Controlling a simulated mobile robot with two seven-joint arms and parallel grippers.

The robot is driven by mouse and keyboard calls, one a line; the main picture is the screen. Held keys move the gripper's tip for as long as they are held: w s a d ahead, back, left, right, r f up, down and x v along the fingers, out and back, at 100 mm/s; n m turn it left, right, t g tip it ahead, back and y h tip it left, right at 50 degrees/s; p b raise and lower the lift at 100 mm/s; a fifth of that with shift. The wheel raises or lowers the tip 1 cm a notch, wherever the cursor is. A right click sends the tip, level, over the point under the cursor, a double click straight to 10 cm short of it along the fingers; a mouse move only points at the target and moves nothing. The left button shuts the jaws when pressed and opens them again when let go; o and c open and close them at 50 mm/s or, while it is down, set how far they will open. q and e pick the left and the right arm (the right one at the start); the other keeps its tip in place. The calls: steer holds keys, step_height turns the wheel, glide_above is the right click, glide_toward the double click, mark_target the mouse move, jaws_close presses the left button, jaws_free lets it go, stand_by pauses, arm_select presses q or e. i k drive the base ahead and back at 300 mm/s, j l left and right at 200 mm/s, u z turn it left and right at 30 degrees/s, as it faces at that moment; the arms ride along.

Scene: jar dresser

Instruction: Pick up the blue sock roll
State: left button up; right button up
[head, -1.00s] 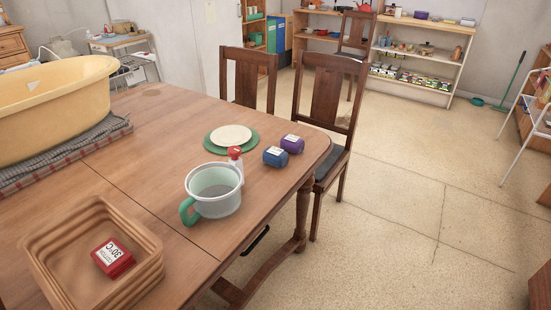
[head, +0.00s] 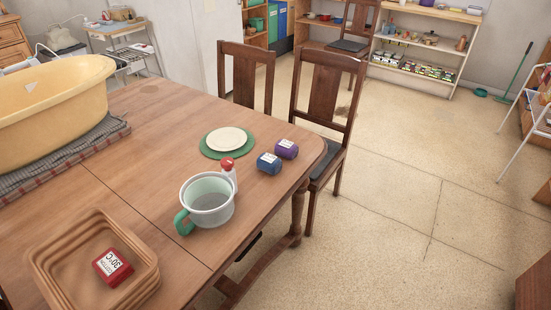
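The blue sock roll (head: 269,163) lies on the wooden table (head: 155,165) near its right corner. It is a small dark blue roll with a white label on top. A purple roll (head: 287,149) lies close behind it to the right. A white bottle with a red cap (head: 228,173) stands to its left. Neither of my grippers shows in the head view.
A mug with a green handle (head: 208,203), a plate on a green mat (head: 226,140), a brown tray with a red roll (head: 68,285) and a yellow tub (head: 50,110) are on the table. Chairs (head: 325,95) stand behind it. The floor right is open.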

mark_target(270, 164)
steer(key=i+l, duration=2.3)
steer(key=i+l+u, duration=0.15)
steer(key=u, duration=1.2)
